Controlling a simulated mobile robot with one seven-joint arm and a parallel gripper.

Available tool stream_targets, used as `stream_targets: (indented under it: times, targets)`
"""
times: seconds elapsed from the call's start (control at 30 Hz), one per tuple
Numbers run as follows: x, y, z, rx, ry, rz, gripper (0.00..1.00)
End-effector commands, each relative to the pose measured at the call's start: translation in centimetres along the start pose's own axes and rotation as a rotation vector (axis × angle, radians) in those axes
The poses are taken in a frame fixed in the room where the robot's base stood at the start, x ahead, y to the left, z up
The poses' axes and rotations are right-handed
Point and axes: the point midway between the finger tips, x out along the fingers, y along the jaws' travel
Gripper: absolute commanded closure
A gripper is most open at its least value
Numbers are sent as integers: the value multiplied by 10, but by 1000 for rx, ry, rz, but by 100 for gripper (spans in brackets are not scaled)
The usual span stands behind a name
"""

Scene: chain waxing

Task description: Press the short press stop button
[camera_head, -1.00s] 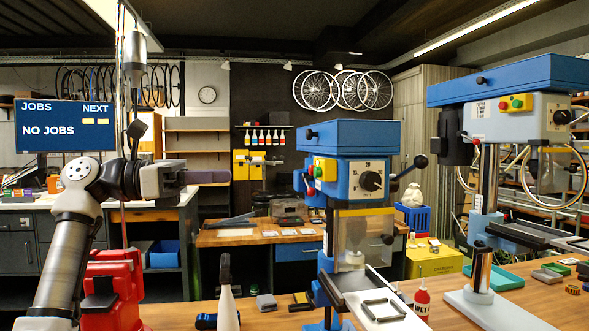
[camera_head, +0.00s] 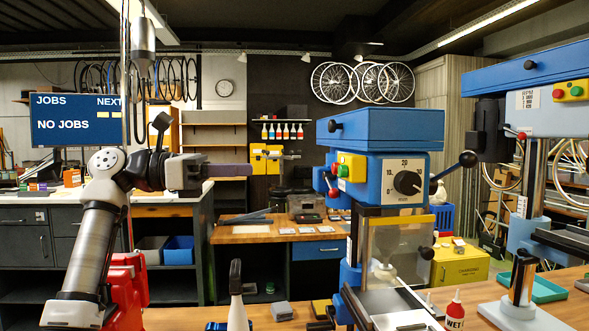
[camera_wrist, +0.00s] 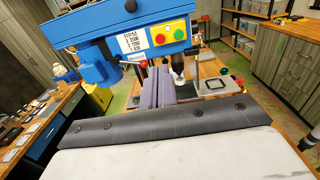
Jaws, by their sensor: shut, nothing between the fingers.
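The short press (camera_head: 380,128) is the blue drill press in the middle of the head view; it also shows in the wrist view (camera_wrist: 90,25). On its side is a yellow button box (camera_head: 353,163) with a green button and a red button (camera_head: 343,171). In the wrist view the red button (camera_wrist: 159,39) is left of the green button (camera_wrist: 179,34). My gripper (camera_head: 246,171) is shut and empty, pointing right, left of the press and apart from it. In the wrist view its grey-purple fingers (camera_wrist: 160,72) point towards the press, below the red button.
A second, taller blue press (camera_head: 540,75) with its own button box (camera_head: 571,91) stands at the right. A screen (camera_head: 80,118) reads "NO JOBS". A back workbench (camera_head: 240,236) stands behind.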

Motion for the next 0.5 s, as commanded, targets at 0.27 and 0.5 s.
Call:
stream_targets:
  times: [0.27,0.5]
  targets:
    - [45,0,1,0,3,-4,100]
    - [96,0,2,-1,2,-3,100]
